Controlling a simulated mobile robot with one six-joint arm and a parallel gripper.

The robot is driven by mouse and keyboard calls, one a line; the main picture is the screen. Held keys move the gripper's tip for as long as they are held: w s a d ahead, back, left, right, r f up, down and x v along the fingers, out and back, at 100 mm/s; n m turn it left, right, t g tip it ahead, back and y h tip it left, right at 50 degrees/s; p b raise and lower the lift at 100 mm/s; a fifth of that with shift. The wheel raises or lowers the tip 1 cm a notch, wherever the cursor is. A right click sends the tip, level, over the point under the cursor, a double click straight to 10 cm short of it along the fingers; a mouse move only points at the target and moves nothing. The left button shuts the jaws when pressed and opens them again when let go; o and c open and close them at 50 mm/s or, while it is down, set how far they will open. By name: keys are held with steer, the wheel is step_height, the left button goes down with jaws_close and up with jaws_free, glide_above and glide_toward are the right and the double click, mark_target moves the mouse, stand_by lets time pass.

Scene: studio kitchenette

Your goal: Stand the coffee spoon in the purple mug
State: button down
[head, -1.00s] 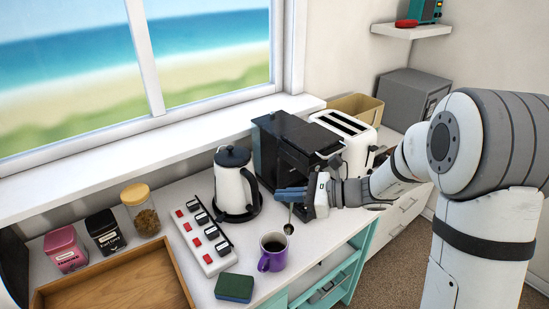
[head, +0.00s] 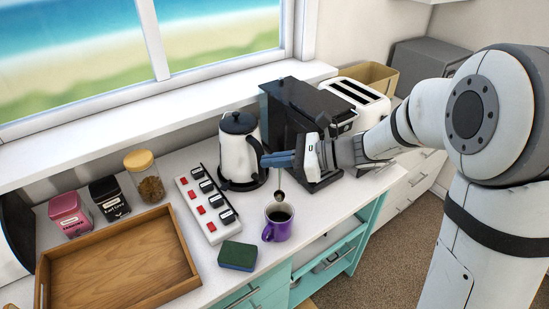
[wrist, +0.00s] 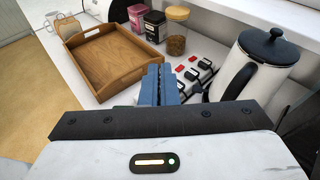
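The purple mug (head: 277,230) stands upright on the counter near its front edge, with its handle to the left and a dark inside. My gripper (head: 278,160) is above and behind it, its blue fingers pointing left. The coffee spoon (head: 280,195) hangs bowl down from the fingers, its thin handle running up to them. The bowl shows just above the mug's far rim, outside the dark opening in the picture. In the wrist view my gripper's blue fingers (wrist: 158,85) are close together; the spoon and mug are hidden there.
The kettle (head: 238,150) stands close to the fingertips, with the coffee machine (head: 295,120) behind my gripper. A power strip (head: 208,205) and a green sponge (head: 238,255) lie left of the mug. A wooden tray (head: 120,260) and several jars are farther left. The toaster (head: 352,98) is at right.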

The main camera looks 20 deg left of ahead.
step_height(320, 180, down, 9)
steer(key=b, duration=0.6)
steer(key=shift+f+b, duration=0.2)
steer(key=shift+b, duration=0.15)
steer(key=c, duration=1.6)
jaws_free()
steer(key=v, duration=0.7)
steer(key=shift+d+r+b, duration=0.15)
steer(key=shift+d+b, duration=0.3)
